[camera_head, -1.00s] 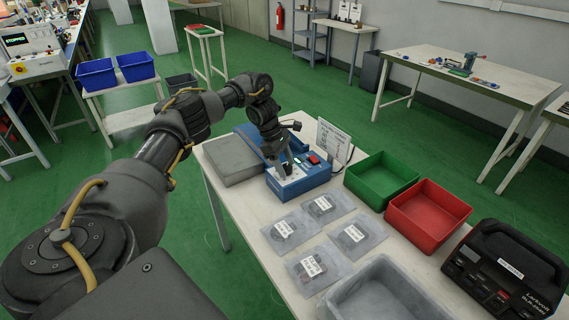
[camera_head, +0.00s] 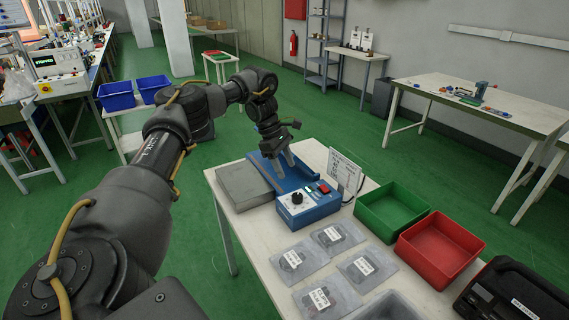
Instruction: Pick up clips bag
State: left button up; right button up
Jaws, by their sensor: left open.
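Several clear flat bags with white labels lie on the white table in front of the blue machine: a back bag (camera_head: 338,236), a left bag (camera_head: 299,262), a right bag (camera_head: 367,267) and a front bag (camera_head: 327,297). The labels are too small to read, so I cannot tell which is the clips bag. My left gripper (camera_head: 285,170) points down over the rear part of the blue machine (camera_head: 309,205), behind the bags. Its two fingers are apart with nothing between them. My right gripper is not in view.
A green bin (camera_head: 392,211) and a red bin (camera_head: 440,247) stand right of the bags. A grey tray (camera_head: 388,308) is at the front, a black case (camera_head: 515,297) at the right. A sign (camera_head: 344,171) stands behind the machine. A grey box (camera_head: 243,186) lies left.

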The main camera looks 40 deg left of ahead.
aim_at(332, 297)
jog(key=k, duration=1)
